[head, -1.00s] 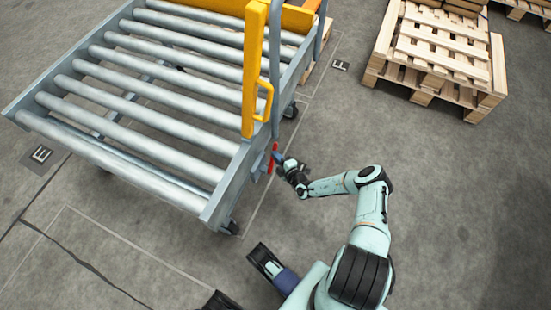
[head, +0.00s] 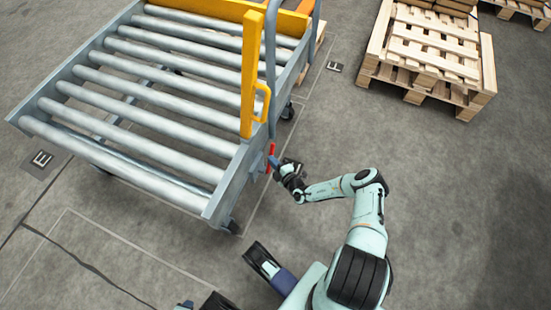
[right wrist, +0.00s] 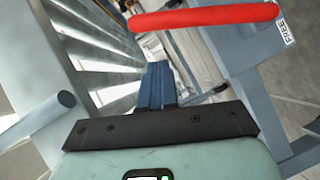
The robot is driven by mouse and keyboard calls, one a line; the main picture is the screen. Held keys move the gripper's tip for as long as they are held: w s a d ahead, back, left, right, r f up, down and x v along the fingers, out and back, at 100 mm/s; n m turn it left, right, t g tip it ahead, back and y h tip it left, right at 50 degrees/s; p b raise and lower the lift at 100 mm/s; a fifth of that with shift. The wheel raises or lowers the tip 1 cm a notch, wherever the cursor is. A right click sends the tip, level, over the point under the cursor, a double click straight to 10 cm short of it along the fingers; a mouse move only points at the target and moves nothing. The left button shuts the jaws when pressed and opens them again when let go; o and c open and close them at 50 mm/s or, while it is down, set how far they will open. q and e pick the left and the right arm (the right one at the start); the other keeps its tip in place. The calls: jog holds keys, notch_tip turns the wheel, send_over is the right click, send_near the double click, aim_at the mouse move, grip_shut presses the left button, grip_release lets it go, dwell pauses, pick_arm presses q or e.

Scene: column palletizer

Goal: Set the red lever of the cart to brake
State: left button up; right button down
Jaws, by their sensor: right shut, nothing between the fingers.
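The cart (head: 224,190) is a grey roller frame at the left of the head view. Its red lever (head: 270,158) is on the cart's right side, below the yellow post. In the right wrist view the red lever (right wrist: 205,16) is a bar across the top, its right end close to a label reading FREE (right wrist: 287,32). My right gripper (head: 276,163) is beside the lever in the head view. Its blue fingers (right wrist: 154,84) are shut and empty, below the lever in the wrist picture. I cannot tell whether they touch it.
A yellow post with a handle (head: 251,90) rises at the cart's right edge, close to my right gripper. Wooden pallets (head: 428,50) stand at the upper right. The floor right of the cart is mostly clear.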

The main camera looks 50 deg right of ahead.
pick_arm(q)
jog(key=s+d+r+g+p, duration=0.1)
jog(key=s+d+r+p, duration=0.1)
jog(key=s, duration=0.3)
jog(key=shift+d+r+g+h, duration=0.3)
jog(key=shift+r+h, duration=0.1)
jog(key=shift+r, duration=0.2)
pick_arm(e)
jog(key=v, duration=1)
pick_arm(q)
jog(key=shift+a, duration=0.1)
pick_arm(e)
jog(key=shift+r, duration=0.1)
